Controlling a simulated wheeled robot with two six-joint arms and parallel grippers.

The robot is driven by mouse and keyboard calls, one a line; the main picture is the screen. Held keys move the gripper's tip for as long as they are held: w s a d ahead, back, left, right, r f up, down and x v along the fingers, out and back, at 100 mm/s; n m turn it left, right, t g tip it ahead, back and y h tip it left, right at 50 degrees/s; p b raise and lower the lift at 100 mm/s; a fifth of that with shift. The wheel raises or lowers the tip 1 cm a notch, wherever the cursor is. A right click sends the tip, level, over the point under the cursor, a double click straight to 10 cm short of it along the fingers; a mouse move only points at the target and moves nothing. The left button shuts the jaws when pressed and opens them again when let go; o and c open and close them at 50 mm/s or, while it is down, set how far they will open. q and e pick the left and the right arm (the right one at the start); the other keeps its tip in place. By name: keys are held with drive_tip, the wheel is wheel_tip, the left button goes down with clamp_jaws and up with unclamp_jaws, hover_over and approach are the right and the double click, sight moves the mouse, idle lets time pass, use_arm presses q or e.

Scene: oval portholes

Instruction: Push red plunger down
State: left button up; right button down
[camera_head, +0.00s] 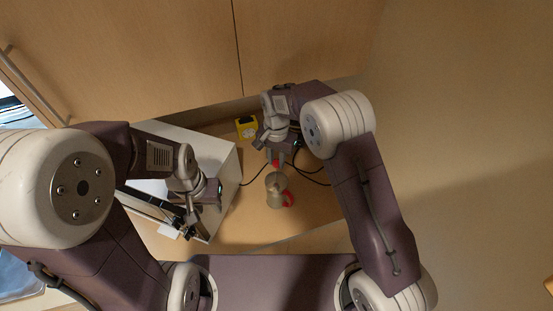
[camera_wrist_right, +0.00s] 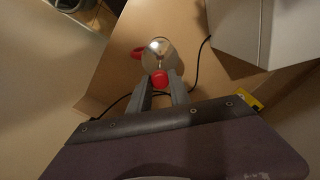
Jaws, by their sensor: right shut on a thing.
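A French press (camera_head: 273,197) with a red handle (camera_head: 288,199) stands on the wooden surface in front of me, in the middle of the head view. Its red plunger knob (camera_head: 276,163) shows at the tips of my right gripper (camera_head: 274,158). In the right wrist view the red knob (camera_wrist_right: 160,79) sits between the two fingers of the right gripper (camera_wrist_right: 160,88), which is shut on it. The shiny lid (camera_wrist_right: 158,50) shows beyond the knob. My left gripper (camera_head: 197,219) is to the left, apart from the press; its finger gap is unclear.
A white box-shaped appliance (camera_head: 222,158) stands left of the press, with my left arm over it. A yellow box (camera_head: 247,127) is behind, near the wooden cabinet front (camera_head: 160,60). A black cable (camera_head: 256,174) lies around the press. Wooden surface in front of the press is clear.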

sight(276, 180)
idle(0.8)
wheel_tip(276, 180, down, 9)
drive_tip(key=b, duration=0.6)
drive_tip(key=shift+s+r, duration=0.15)
drive_tip(key=c, duration=1.3)
unclamp_jaws()
drive_tip(key=shift+o, duration=0.6)
drive_tip(key=shift+w, duration=0.25)
drive_tip(key=shift+s, duration=0.1)
wheel_tip(276, 180, up, 9)
drive_tip(key=shift+b, duration=0.85)
